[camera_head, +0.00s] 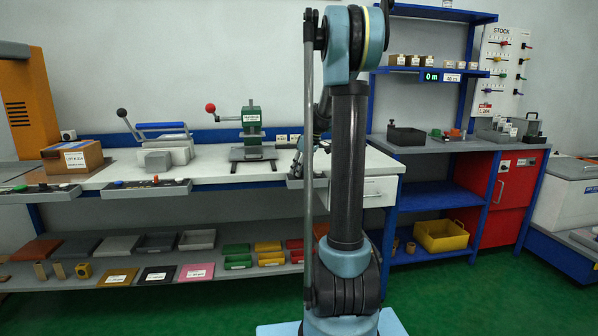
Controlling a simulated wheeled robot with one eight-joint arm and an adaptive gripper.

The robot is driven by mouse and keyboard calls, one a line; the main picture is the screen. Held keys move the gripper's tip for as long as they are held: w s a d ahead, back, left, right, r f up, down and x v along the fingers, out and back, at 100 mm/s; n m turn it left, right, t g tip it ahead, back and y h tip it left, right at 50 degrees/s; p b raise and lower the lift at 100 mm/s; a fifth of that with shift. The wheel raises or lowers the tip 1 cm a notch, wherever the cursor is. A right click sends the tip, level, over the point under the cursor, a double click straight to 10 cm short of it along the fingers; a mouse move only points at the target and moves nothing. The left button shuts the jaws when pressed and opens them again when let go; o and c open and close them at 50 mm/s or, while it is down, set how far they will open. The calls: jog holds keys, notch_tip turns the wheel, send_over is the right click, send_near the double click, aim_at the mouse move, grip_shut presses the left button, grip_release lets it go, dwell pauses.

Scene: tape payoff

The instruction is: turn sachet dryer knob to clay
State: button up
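I cannot make out a sachet dryer, a knob marked clay or its setting. Two dark control strips lie along the front of the white bench: a left strip (40,192) and a middle strip (146,188), both with small coloured controls. Their labels are too small to read. My arm stands upright in the middle of the view and hides part of the bench behind it. My gripper is mostly hidden behind the arm, among dark parts near the bench, and its fingers cannot be made out.
On the white bench (230,175) are a cardboard box (72,156), a blue-handled sealer (162,140) and a green press (251,125). Trays fill the low shelf. A blue rack (440,195) with a yellow bin (441,236) stands right. Green floor is clear in front.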

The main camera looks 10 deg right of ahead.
jog(key=v, duration=1.2)
jog(key=shift+f, duration=0.1)
jog(key=s+a+f+m+h, duration=0.15)
jog(key=s+f, duration=0.25)
jog(key=s, duration=0.7)
jog(key=s+a+f+m, duration=0.3)
jog(key=s+f, duration=0.1)
jog(key=s, duration=0.8)
jog(key=s+f+m+h, duration=0.1)
jog(key=s+f+m, duration=0.3)
jog(key=s+f, duration=1.1)
jog(key=s, duration=0.2)
jog(key=shift+s+d+g+h, duration=0.3)
jog(key=shift+g+h, duration=0.05)
jog(key=shift+g, duration=0.05)
jog(key=shift+m, duration=0.25)
